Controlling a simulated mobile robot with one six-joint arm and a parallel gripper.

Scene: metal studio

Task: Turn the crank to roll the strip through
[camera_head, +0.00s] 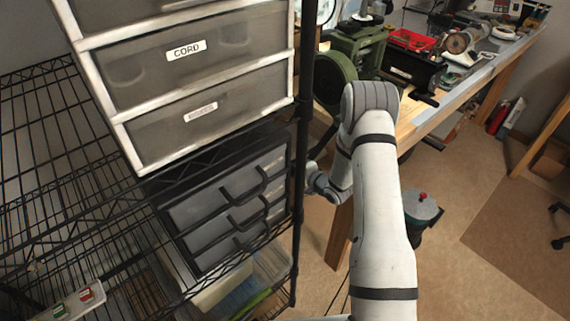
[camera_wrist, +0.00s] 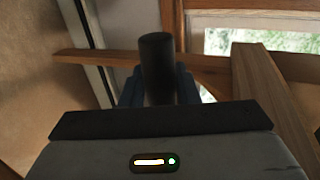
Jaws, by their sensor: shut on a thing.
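In the wrist view my gripper (camera_wrist: 158,90) is closed around a dark cylindrical handle (camera_wrist: 157,55), which stands up between the bluish fingers. It looks like the crank's grip; the crank arm does not show there. In the head view a green machine (camera_head: 356,54) with a large round green wheel (camera_head: 328,76) stands on the wooden bench, partly behind my arm. My wrist is low beside the rack post, and the fingers and handle cannot be made out there. I cannot make out the strip in either view.
A black wire rack (camera_head: 60,165) with drawer units (camera_head: 195,70) fills the left, its post close to my wrist. The wooden bench (camera_head: 440,110) holds a black box (camera_head: 411,68), a red tray (camera_head: 412,40) and other tools. Wooden beams (camera_wrist: 255,75) show near my gripper. Floor is open at right.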

